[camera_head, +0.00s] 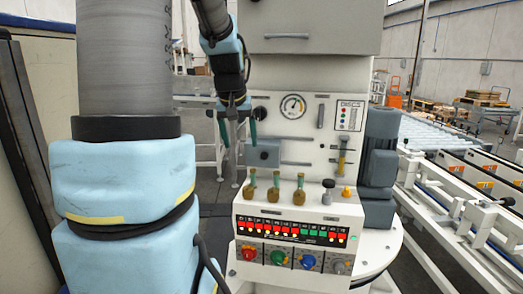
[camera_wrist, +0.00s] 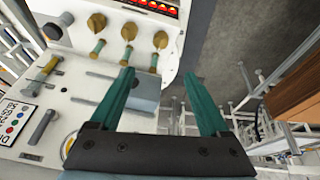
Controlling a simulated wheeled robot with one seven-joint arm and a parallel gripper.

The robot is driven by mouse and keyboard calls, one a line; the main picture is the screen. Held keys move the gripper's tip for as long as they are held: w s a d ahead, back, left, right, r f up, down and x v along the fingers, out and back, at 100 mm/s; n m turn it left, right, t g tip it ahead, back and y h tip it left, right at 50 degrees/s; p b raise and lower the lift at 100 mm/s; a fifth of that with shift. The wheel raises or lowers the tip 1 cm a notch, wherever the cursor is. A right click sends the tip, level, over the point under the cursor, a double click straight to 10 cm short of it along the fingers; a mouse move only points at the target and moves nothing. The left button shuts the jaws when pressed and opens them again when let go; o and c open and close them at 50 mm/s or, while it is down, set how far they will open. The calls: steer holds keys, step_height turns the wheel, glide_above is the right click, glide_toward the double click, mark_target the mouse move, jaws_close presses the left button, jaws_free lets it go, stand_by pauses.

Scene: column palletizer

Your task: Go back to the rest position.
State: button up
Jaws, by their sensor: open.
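My gripper (camera_head: 238,132) hangs from my arm in front of the left edge of a white machine panel (camera_head: 305,75). In the wrist view its two teal fingers (camera_wrist: 163,105) are spread apart with nothing between them. A small grey plate (camera_head: 263,153) on the panel lies just right of the fingers in the head view; in the wrist view the plate (camera_wrist: 145,88) shows beyond and partly behind the left finger. I cannot tell whether finger and plate touch.
The panel carries brass-coloured knobs with green stems (camera_head: 275,188), a lit indicator strip (camera_head: 291,230), coloured knobs (camera_head: 279,257) and a gauge (camera_head: 292,106). A grey motor (camera_head: 380,150) stands at its right. A roller conveyor (camera_head: 440,135) runs farther right. Open floor shows left of the panel.

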steer(key=s+a+f+g+b, duration=0.1)
steer(key=s+f+g+b, duration=0.1)
steer(key=s+f, duration=1.2)
steer(key=s, duration=0.3)
steer(key=shift+f+m+g+y, duration=0.15)
steer(key=shift+m+g+y, duration=0.15)
steer(key=shift+m+g, duration=0.1)
